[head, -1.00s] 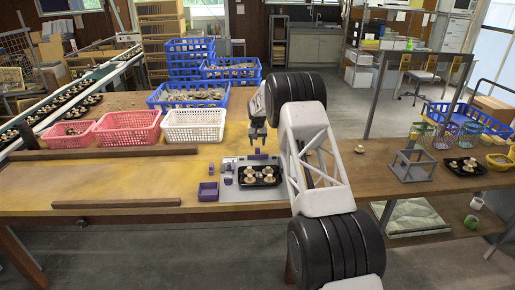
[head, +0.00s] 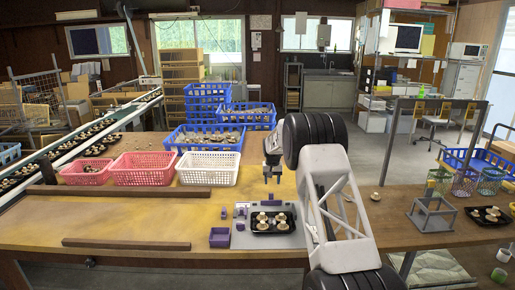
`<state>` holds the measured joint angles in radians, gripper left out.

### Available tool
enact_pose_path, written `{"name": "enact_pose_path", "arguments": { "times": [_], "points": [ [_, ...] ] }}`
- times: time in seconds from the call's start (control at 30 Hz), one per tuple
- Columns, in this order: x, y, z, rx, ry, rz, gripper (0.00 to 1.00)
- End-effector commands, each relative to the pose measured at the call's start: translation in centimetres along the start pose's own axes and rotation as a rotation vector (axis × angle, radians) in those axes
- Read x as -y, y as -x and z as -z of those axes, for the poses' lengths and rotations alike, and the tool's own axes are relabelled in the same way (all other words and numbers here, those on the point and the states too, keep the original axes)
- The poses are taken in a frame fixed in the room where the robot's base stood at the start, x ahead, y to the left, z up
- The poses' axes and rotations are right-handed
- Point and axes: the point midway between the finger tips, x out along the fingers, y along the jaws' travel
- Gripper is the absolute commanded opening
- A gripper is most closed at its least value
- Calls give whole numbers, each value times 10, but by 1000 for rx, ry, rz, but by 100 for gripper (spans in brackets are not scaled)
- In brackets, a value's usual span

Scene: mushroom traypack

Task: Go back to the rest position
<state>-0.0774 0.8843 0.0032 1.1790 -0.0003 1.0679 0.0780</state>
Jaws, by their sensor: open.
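My gripper (head: 272,180) hangs above the back edge of the black tray, with its fingers apart and nothing seen between them. The black tray (head: 258,231) sits on a grey plate (head: 244,241) on the wooden table and holds several pale mushrooms (head: 273,218). My white and black arm comes in from the lower right and hides part of the table right of the tray.
A small purple box (head: 220,238) stands left of the tray. Pink baskets (head: 143,178), a white basket (head: 208,176) and blue crates (head: 206,146) stand behind. A lone mushroom (head: 375,197) and another black tray (head: 489,222) lie to the right. The table's left front is mostly clear.

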Motion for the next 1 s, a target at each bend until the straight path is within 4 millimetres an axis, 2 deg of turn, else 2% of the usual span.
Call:
{"name": "enact_pose_path", "arguments": {
  "times": [0.47, 1.0],
  "points": [
    [-16, 95, -64, -26, -3, 1, 53],
    [-34, 191, -160, -58, -5, 1, 53]
  ]
}}
